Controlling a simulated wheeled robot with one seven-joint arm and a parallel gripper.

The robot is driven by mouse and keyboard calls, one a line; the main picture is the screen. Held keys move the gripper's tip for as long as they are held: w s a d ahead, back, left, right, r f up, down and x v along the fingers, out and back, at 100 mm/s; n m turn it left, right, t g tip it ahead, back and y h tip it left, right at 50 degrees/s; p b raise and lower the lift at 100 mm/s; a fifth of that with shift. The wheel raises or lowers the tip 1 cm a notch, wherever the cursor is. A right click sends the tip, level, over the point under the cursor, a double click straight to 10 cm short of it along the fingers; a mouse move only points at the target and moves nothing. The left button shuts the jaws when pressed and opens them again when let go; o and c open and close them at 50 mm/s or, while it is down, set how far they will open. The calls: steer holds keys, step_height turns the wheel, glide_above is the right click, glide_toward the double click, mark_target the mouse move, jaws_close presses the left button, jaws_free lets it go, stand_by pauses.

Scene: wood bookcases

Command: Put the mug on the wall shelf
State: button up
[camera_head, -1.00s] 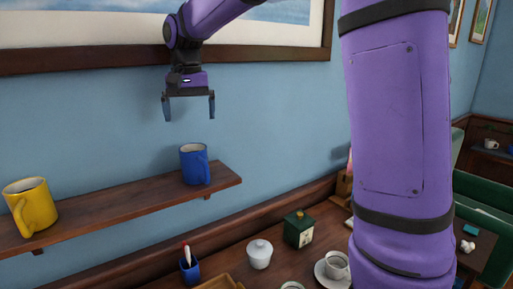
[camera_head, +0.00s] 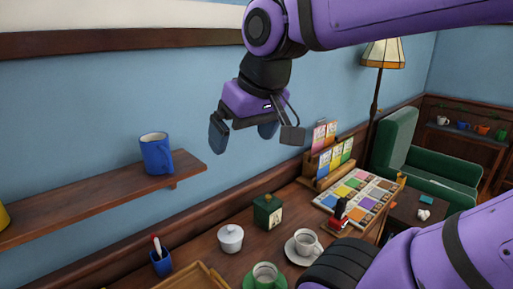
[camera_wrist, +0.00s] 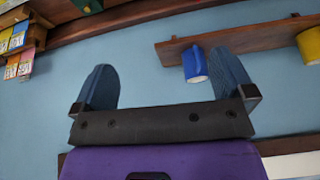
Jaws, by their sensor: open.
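The blue mug (camera_head: 156,156) stands upright on the wooden wall shelf (camera_head: 100,203), close to its right end. It also shows in the wrist view (camera_wrist: 195,65), where the picture is upside down. My gripper (camera_head: 243,138) is open and empty, off to the right of the mug and the shelf's end, a little higher than the mug and apart from both. A yellow mug (camera_head: 3,216) is cut off at the left edge of the head view.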

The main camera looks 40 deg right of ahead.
steer(key=s+f, duration=0.2)
steer(key=s, duration=0.1)
steer(key=shift+d+n, duration=0.15)
steer(key=shift+n, duration=0.15)
